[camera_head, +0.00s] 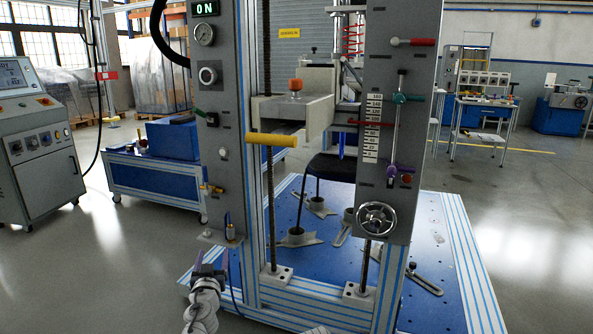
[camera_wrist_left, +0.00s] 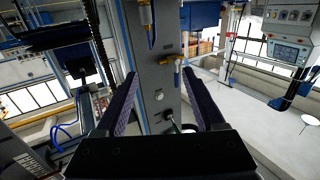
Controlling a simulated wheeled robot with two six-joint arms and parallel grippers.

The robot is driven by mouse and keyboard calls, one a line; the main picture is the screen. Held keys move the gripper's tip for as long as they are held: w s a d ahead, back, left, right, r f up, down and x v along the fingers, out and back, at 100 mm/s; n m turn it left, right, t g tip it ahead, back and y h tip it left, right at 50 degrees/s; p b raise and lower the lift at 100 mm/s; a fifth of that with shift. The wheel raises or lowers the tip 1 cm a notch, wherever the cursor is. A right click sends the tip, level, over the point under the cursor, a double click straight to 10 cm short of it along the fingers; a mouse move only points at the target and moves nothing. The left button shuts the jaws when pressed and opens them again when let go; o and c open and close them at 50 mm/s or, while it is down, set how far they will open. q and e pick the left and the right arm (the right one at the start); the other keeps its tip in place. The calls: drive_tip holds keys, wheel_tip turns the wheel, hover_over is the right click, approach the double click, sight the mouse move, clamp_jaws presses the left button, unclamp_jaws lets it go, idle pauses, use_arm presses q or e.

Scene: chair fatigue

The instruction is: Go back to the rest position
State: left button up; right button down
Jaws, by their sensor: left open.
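My left gripper (camera_head: 209,268) is at the lower left of the head view, in front of the foot of the machine's left column. In the left wrist view its two dark fingers (camera_wrist_left: 160,105) are apart with nothing between them. Beyond them is the grey column panel (camera_wrist_left: 158,75) with a small valve lever and a knob. My right gripper is in neither view.
The test machine has a grey left column (camera_head: 209,130), a right column (camera_head: 393,130), a yellow handle (camera_head: 272,140) and a handwheel (camera_head: 376,219). A black chair seat (camera_head: 330,167) is behind, over the blue base plate (camera_head: 440,285).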

use_arm(q)
drive_tip(key=s+d+r+n+g+y+p, duration=0.15)
drive_tip(key=s+r+g+p, duration=0.25)
drive_tip(key=r+p, duration=0.65)
drive_tip(key=s+r+g+y+p, duration=0.25)
drive_tip(key=r+p, duration=0.25)
drive_tip(key=p, duration=1)
drive_tip(key=s+d+r+m+g+h+p, duration=0.2)
drive_tip(key=s+d+r+g+p, duration=0.3)
drive_tip(key=s+p, duration=0.6)
drive_tip(key=s+d+r+m+g+h+p, duration=0.3)
drive_tip(key=s+d+r+m+g+p, duration=0.2)
drive_tip(key=s+d+r+p, duration=0.4)
drive_tip(key=s+d+g+p, duration=0.1)
drive_tip(key=p, duration=0.4)
drive_tip(key=shift+s+d+r, duration=0.25)
drive_tip(key=shift+s+d, duration=0.05)
drive_tip(key=shift+s, duration=0.05)
